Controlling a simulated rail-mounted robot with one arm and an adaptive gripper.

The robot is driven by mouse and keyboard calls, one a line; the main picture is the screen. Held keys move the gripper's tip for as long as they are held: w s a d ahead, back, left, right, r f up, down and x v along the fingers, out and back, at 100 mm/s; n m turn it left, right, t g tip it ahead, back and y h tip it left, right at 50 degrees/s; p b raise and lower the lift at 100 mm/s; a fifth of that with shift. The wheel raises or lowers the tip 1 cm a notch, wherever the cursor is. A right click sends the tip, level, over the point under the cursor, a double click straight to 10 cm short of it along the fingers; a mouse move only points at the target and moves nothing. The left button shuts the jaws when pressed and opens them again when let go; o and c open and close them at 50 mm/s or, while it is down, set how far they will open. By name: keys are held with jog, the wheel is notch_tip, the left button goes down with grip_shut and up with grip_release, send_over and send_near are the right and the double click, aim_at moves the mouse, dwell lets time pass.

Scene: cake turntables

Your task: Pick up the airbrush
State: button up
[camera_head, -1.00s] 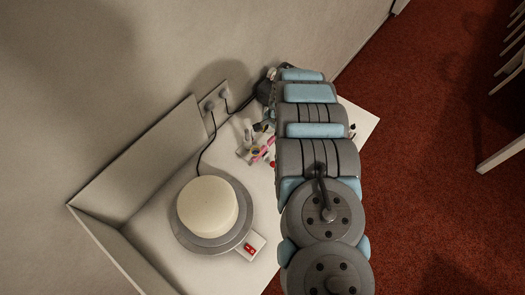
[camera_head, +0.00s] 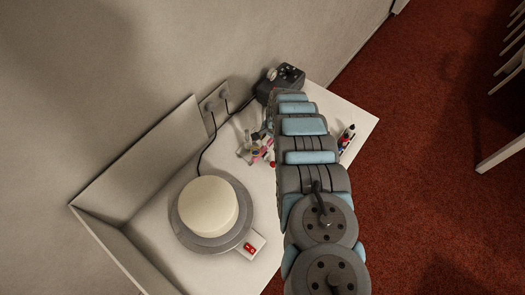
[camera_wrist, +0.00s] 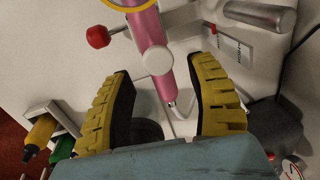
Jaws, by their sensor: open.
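The airbrush (camera_wrist: 158,62) is a pink tube, shown close in the wrist view, running from the top edge down to a thin metal end. In the head view a bit of its pink body (camera_head: 265,150) shows beside a small stand, left of my arm. My gripper (camera_wrist: 162,72) is open, its two yellow-padded fingers on either side of the lower part of the airbrush in the picture. My arm hides the gripper in the head view.
A turntable (camera_head: 243,225) bears a round cream cake (camera_head: 207,206). A dark compressor (camera_head: 287,78) stands at the back of the white table (camera_head: 355,112). Small bottles (camera_head: 346,137) stand near its right edge.

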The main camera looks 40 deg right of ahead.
jog(key=shift+w+f, duration=0.15)
jog(key=shift+f, duration=1)
jog(key=shift+f, duration=0.1)
grip_shut()
